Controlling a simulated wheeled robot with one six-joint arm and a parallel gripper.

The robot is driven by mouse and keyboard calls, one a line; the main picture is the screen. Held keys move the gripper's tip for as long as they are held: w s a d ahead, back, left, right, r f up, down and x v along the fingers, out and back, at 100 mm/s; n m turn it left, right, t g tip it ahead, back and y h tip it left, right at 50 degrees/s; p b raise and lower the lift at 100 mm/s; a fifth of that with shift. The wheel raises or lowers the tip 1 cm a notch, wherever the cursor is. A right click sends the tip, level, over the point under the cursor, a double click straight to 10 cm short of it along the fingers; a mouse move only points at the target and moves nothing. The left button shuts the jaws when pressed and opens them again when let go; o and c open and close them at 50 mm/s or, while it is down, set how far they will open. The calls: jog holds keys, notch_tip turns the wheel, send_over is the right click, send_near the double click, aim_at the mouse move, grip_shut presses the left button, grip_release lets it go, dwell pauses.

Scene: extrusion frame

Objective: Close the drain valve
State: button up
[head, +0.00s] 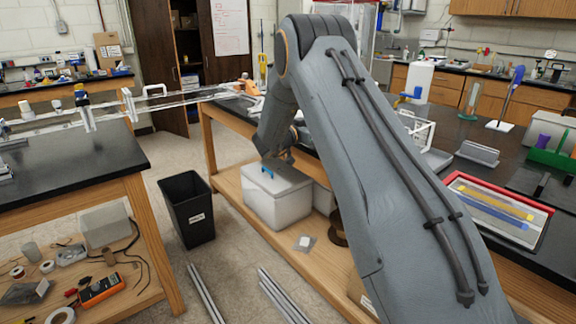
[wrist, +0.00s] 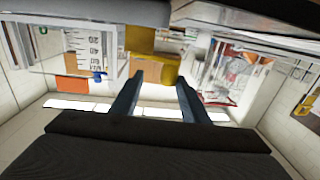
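In the wrist view the two dark fingers of my gripper (wrist: 160,82) stand apart with nothing visible between their tips. A small blue tap-like part (wrist: 98,76) is to the left, by a clear panel with a printed scale (wrist: 82,50). I cannot tell for sure which part is the drain valve or how its handle is turned.
A clear channel (head: 165,103) spans from the left bench to the right bench. A black bin (head: 187,208) stands on the floor. A white tub (head: 277,196) sits on the right bench's lower shelf. A white container with a blue tap (head: 417,82) stands on the right bench.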

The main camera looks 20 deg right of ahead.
jog(key=s+a+f+n+t+y, duration=0.1)
jog(key=s+a+f+n+y, duration=0.2)
jog(key=s+a+n+y, duration=0.2)
jog(key=s+a+f+n+t+y+p, duration=0.1)
jog(key=s+a+f+n+y, duration=0.3)
jog(key=s+a+y, duration=0.5)
jog(key=s+a, duration=0.3)
jog(key=a, duration=0.2)
jog(key=shift+f+n+y+p, duration=0.15)
jog(key=shift+n+y+p, duration=0.15)
jog(key=shift+n, duration=0.1)
dwell(0.4)
jog(key=w+d+r+n+g+y+p, duration=0.25)
jog(key=w+d+r+n, duration=0.2)
jog(key=w+d, duration=0.5)
jog(key=w+d+r+n+g+y+p, duration=0.1)
jog(key=w+d+r+n+g+y, duration=0.25)
jog(key=d+r, duration=0.75)
jog(key=shift+n+t+h, duration=0.3)
jog(key=shift+n+h, duration=0.5)
jog(key=shift+h, duration=0.1)
jog(key=shift+p+x, duration=1.15)
jog(key=shift+x, duration=2.55)
